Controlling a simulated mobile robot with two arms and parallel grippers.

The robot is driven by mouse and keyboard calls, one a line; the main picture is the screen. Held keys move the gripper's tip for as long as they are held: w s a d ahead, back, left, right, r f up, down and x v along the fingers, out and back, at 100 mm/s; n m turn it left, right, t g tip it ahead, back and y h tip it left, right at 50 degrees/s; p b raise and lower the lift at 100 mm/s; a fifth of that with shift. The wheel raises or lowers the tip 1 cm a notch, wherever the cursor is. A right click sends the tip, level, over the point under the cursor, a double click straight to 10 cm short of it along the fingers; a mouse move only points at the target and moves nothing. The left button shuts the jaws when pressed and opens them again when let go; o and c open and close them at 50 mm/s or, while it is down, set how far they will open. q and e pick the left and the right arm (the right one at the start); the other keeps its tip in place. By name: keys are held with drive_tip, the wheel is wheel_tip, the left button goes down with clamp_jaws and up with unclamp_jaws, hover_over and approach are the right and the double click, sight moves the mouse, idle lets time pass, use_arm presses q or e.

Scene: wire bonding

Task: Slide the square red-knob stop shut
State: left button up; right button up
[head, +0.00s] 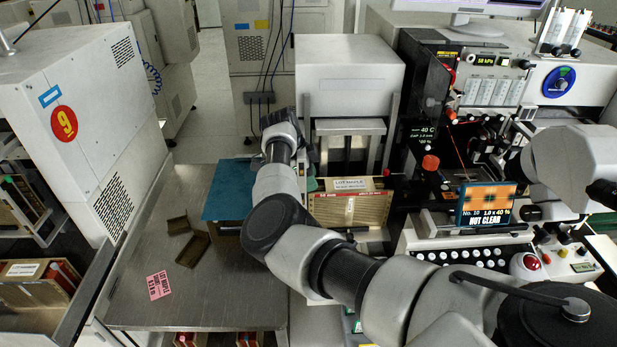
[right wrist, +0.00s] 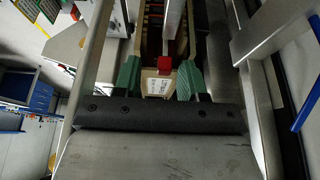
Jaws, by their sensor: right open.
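The square red knob (right wrist: 165,65) shows in the right wrist view, at the near end of a long, narrow slotted holder (right wrist: 150,40). A pale labelled plate (right wrist: 156,85) lies just below it. My right gripper (right wrist: 160,76) is open, its two green fingers on either side of the knob and plate; I see no clear contact. In the head view my right gripper (head: 309,170) is beside a tan box labelled LOT MAPLE (head: 350,208), and my arm and hand hide the knob there. My left gripper is not in view.
A steel table (head: 235,300) holds a blue-green mat (head: 228,190), small brown trays (head: 193,250) and a pink card (head: 159,286). A white machine (head: 350,75) stands behind the box. The table's front is mostly clear.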

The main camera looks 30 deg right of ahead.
drive_tip(key=b+v, duration=0.2)
drive_tip(key=v, duration=0.9)
drive_tip(key=shift+b, duration=0.35)
drive_tip(key=shift+f, duration=0.1)
